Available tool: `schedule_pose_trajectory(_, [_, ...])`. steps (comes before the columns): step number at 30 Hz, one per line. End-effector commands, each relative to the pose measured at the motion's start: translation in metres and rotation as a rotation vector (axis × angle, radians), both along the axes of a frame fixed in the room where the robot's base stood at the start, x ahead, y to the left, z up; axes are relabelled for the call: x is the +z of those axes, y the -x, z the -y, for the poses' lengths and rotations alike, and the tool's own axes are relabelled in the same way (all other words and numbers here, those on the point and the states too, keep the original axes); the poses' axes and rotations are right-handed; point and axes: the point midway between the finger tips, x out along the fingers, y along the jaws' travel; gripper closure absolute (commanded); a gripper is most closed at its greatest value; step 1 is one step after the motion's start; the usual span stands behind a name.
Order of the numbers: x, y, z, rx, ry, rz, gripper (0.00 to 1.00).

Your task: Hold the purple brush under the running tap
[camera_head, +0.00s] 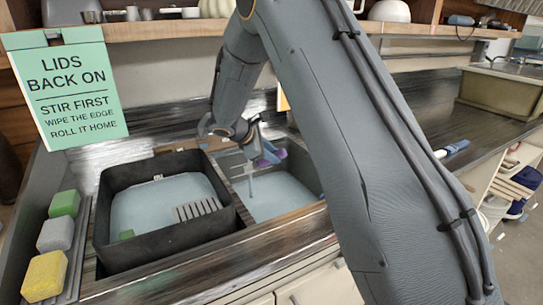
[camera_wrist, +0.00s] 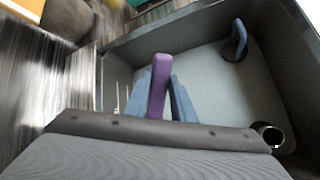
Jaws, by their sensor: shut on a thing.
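My gripper (camera_head: 266,152) is low over the right-hand sink basin (camera_head: 283,201) in the head view, with its fingers shut on the purple brush. In the wrist view the purple brush (camera_wrist: 159,84) stands between the two blue fingers of my gripper (camera_wrist: 160,98), its end pointing out over the grey basin. In the head view a small pale tap-like fitting (camera_head: 241,178) is just left of my gripper, with a thin blue vertical streak below it. I cannot tell whether the brush touches this stream. My wrist and gripper hide most of the brush in the head view.
A black tub (camera_head: 112,226) with pale liquid and a grey slatted piece stands left of the basin. Green, grey and yellow sponges (camera_head: 45,275) line the left edge. A green sign (camera_head: 68,87) hangs behind. A blue looped thing (camera_wrist: 237,42) is at the basin's far side.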

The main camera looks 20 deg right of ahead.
Motion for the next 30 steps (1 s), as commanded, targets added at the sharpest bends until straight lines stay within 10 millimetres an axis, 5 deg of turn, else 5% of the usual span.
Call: schedule_pose_trajectory(30, [0.000, 0.015, 0.009, 0.001, 0.000, -0.001, 1.00])
